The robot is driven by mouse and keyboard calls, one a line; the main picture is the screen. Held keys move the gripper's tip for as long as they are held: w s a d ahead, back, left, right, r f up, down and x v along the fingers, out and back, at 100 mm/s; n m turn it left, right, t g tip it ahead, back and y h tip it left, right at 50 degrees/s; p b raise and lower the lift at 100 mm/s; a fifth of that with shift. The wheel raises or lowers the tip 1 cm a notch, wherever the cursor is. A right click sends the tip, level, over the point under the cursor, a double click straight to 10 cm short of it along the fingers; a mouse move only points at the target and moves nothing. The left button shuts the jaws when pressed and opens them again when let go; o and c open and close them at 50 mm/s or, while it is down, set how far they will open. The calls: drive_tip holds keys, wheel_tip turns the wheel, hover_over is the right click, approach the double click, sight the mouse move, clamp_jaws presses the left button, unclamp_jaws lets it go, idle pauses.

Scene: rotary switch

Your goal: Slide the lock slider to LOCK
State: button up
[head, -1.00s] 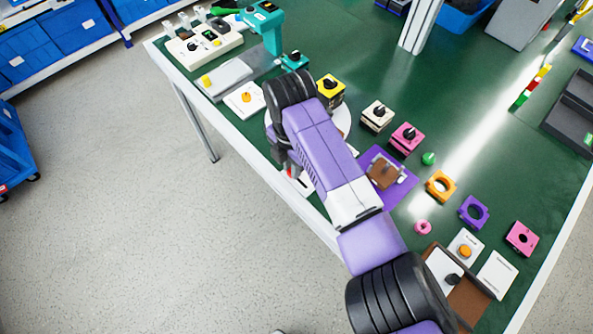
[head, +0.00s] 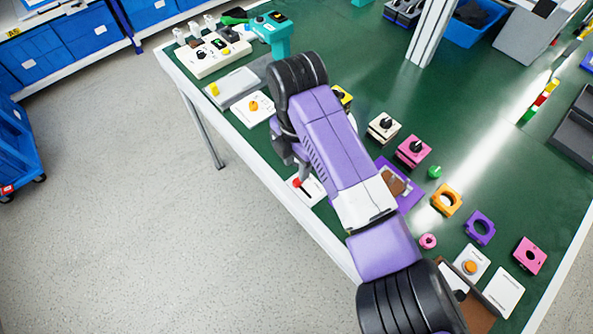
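A white plate (head: 312,190) with a small red knob (head: 297,182) lies near the table's left front edge. It looks like the lock slider, but its lettering is too small to read, so I cannot tell which end is LOCK. My gripper (head: 302,172) points down just above this plate, at its far side. The fingertips are close to the red knob; I cannot tell whether they touch it. The wrist and forearm hide most of the gripper, so its opening does not show.
A white plate with an orange knob (head: 254,106) and a grey plate with a yellow knob (head: 232,87) lie farther along the edge. Switch blocks in white (head: 382,127) and pink (head: 413,150) stand right of my arm. Green table (head: 480,100) is bare beyond them.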

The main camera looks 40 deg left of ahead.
drive_tip(key=shift+r, duration=1.25)
